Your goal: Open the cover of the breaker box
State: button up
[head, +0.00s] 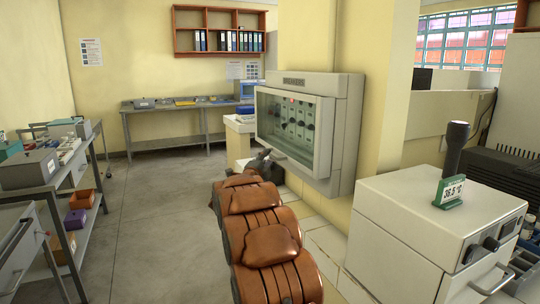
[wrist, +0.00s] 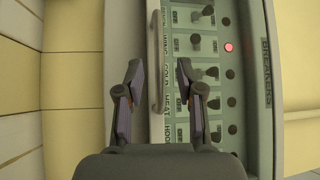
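The breaker box (head: 343,120) is a pale grey-green wall unit. Its framed, see-through cover (head: 322,150) looks shut in the head view, with rows of dark switches behind it. In the wrist view the box is turned sideways, with the cover's pale frame (wrist: 128,45) and a thin bar (wrist: 156,70) along it, which may be a handle. My gripper (wrist: 158,85) is open, with one finger on each side of the bar. Whether a finger touches it I cannot tell. In the head view my gripper (head: 264,157) is small and dark at the cover's lower left.
A cart (head: 65,200) with boxes stands at the left. A bench (head: 170,110) runs along the back wall. The grey floor (head: 150,220) between is clear.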

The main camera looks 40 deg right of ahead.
aim_at(270, 155)
jog(key=shift+p+x, duration=0.4)
jog(key=shift+x, duration=1.7)
jog(key=shift+c, duration=0.2)
jog(key=shift+w, duration=0.1)
grip_shut()
